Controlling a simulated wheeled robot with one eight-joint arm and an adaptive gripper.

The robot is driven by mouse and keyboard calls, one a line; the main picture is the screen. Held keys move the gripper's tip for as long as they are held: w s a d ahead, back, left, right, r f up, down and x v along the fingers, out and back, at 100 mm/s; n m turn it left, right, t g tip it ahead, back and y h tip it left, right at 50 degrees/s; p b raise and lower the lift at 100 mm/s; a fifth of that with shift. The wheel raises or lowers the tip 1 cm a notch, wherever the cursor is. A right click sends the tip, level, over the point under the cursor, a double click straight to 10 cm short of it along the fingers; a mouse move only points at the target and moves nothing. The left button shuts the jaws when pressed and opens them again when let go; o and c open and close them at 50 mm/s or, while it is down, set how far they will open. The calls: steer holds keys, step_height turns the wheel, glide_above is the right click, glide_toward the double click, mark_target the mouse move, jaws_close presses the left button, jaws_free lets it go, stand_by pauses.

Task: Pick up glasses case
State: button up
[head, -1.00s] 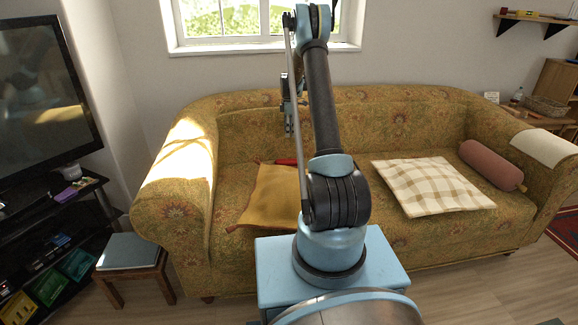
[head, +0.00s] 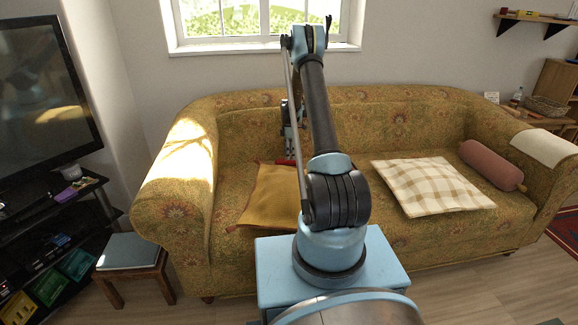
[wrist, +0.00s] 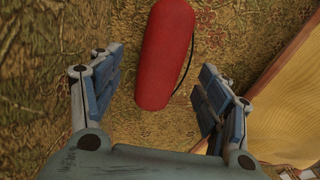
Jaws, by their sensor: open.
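A red, rounded, elongated case (wrist: 166,55), which looks like the glasses case, lies on the patterned sofa in the wrist view, with a thin dark cord along its right side. In the head view a small red part (head: 286,162) of it shows at the back edge of the yellow cushion, below my gripper. My gripper (wrist: 160,90) is open in the wrist view, one finger on each side of the case's near end, with gaps on both sides. In the head view my gripper (head: 291,140) hangs in front of the sofa back, partly hidden by my arm.
The yellow cushion (head: 269,196) lies close to the case, at its right in the wrist view (wrist: 288,100). The sofa back (head: 240,130) rises behind. A checked cushion (head: 430,185) and a pink bolster (head: 490,165) lie farther right.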

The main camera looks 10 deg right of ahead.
mark_target(289, 162)
steer(key=f, duration=0.4)
steer(key=shift+s+a+f, duration=0.15)
steer(key=shift+s, duration=0.2)
steer(key=c, duration=1.2)
